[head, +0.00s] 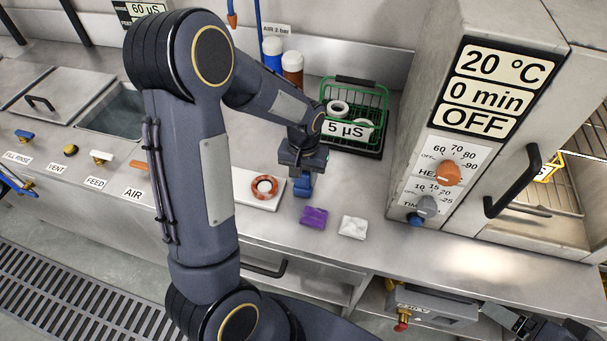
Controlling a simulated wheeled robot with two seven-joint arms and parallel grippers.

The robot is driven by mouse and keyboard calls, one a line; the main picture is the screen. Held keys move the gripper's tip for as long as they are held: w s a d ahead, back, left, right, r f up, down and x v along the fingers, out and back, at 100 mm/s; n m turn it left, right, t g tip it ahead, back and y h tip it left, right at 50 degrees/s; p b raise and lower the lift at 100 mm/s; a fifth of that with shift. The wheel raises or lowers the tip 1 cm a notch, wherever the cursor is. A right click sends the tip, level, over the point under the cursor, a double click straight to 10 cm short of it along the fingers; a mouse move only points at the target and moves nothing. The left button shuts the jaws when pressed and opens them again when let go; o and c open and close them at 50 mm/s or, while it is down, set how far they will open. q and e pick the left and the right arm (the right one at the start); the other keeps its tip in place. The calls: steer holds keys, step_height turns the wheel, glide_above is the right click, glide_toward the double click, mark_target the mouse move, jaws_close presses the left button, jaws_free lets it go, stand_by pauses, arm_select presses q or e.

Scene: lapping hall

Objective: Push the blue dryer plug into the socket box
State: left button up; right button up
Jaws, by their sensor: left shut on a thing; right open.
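My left gripper (303,172) reaches down over the bench in front of the green wire basket. It is shut on a blue piece, which looks like the blue dryer plug (303,187), just above or at the bench top; I cannot tell whether it touches. The grey socket box (445,307), marked with a partly readable voltage label, sits below the bench's front edge at the lower right. Its socket face is not clearly visible. My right gripper (522,323) is dark, open and partly cut off at the lower right, beside the box.
The dryer (470,125) with knobs and a black handle stands right. A small blue part (415,221) sits at its foot. A purple cloth (314,218), white cloth (353,227) and white plate (257,189) with an orange ring lie on the bench. The basket (355,97) stands behind.

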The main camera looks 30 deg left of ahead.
arm_select(q)
steer(key=shift+f, duration=0.15)
steer(key=o, duration=1)
steer(key=shift+o, duration=0.2)
